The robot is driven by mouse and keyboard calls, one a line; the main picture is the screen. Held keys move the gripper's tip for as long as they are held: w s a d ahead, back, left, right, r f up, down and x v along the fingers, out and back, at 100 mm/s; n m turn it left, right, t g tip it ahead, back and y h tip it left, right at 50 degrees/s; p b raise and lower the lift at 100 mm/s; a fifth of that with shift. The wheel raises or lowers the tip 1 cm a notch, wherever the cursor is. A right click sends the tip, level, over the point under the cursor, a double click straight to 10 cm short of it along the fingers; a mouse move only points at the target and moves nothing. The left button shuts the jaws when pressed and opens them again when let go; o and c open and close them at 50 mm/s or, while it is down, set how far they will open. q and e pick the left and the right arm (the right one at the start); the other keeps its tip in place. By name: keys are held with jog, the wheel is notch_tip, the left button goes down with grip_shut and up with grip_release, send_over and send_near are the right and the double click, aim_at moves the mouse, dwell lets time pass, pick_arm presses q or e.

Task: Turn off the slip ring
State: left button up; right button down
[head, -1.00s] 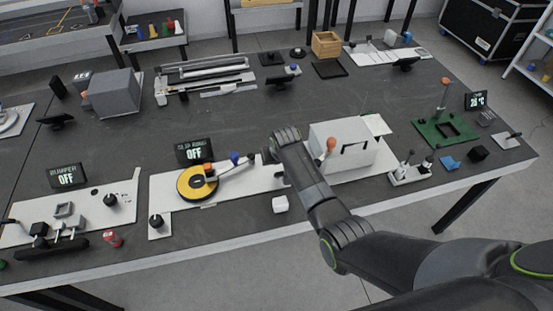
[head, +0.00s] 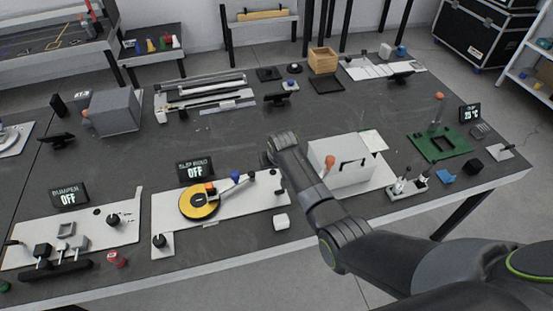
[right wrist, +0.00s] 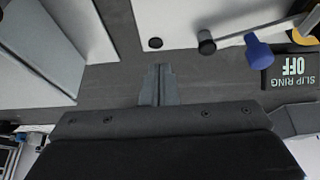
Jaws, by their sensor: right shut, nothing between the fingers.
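The slip ring is a yellow disc (head: 199,207) with a dark centre on a white plate (head: 238,204), with an orange block on it and a silver arm carrying a blue knob (head: 235,176). Its display (head: 195,171) reads OFF. A black knob (head: 158,240) stands at the plate's front left. My right gripper is behind the plate's right end in the head view, its fingers hidden by my wrist. In the right wrist view my right gripper (right wrist: 158,68) is shut and empty, apart from the plate; the blue knob (right wrist: 258,50) and OFF display (right wrist: 292,66) are at right. My left gripper is not in view.
A white box (head: 342,160) with an orange-tipped lever stands just right of my right wrist. A small white block (head: 281,221) lies in front of the plate. The bumper station with its OFF display (head: 69,194) is at left.

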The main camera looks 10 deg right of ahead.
pick_arm(q)
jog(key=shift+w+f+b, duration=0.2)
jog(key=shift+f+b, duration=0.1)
jog(key=shift+b, duration=0.1)
pick_arm(e)
jog(key=s+r, duration=0.6)
jog(key=r, duration=0.1)
jog(key=shift+s, duration=0.4)
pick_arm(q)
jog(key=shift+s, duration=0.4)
